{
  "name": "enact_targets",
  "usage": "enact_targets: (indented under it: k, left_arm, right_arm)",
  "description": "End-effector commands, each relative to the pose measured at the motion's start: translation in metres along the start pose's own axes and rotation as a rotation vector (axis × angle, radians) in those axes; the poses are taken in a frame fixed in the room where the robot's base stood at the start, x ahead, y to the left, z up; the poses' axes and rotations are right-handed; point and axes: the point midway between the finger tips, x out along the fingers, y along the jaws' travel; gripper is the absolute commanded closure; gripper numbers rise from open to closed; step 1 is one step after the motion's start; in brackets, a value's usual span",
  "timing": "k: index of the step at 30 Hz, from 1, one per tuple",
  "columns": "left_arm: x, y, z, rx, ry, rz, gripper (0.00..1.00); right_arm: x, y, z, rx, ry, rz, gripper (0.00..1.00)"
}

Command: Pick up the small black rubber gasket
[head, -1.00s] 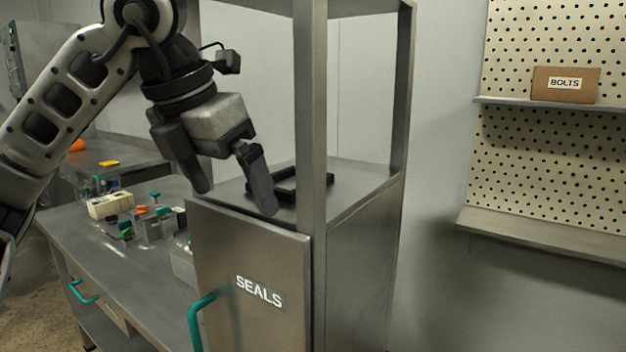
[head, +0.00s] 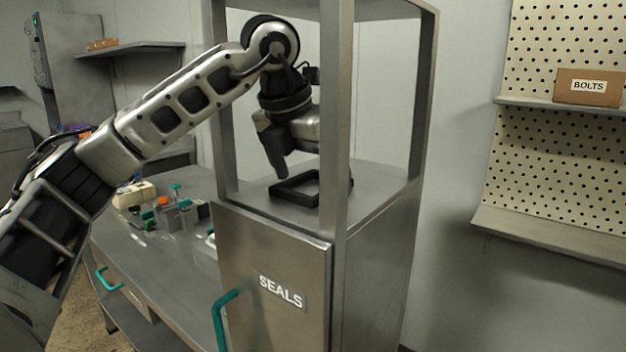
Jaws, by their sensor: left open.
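The black gasket (head: 292,196), a square frame, lies flat on the steel shelf top of the cabinet marked SEALS. My left gripper (head: 315,181) is inside the cabinet's open upper frame, pointing down over the gasket, open. One finger shows just above the gasket's back left part. The front post hides much of the gripper, and only a dark bit of what looks like the other finger shows right of the post. The post also covers the gasket's right end. I cannot tell whether the fingers touch the gasket. My right gripper is not in view.
The cabinet's front post (head: 336,120) stands close before the gripper. The SEALS door (head: 265,265) has a teal handle. A steel bench (head: 160,250) with small parts is at left. A BOLTS box (head: 590,86) sits on a shelf at right.

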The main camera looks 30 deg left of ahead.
Motion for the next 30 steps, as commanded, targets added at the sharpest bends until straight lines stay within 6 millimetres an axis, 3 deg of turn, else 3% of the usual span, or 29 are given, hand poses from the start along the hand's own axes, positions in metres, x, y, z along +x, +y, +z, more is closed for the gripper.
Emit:
enact_targets:
  k: [6, 11, 12, 22, 27, 30]
  left_arm:
    - [0.001, 0.0, 0.0, 0.0, -0.002, -0.001, 0.0]
    - [0.001, 0.0, 0.0, 0.0, -0.002, -0.001, 0.42]
    - [0.001, 0.0, 0.0, 0.0, -0.002, -0.001, 0.45]
    - [-0.001, 0.0, 0.001, 0.0, -0.003, -0.001, 0.45]
    - [-0.013, -0.001, 0.006, 0.0, -0.005, -0.002, 0.45]
    - [-0.017, 0.0, -0.01, 0.001, -0.004, -0.002, 0.45]
  right_arm:
    - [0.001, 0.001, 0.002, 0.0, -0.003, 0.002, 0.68]
    - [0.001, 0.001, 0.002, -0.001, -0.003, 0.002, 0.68]
    - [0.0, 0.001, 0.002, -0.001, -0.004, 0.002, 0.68]
    - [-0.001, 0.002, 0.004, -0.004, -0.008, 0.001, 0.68]
    - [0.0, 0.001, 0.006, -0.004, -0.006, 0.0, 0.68]
    - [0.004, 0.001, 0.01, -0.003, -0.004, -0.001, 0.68]
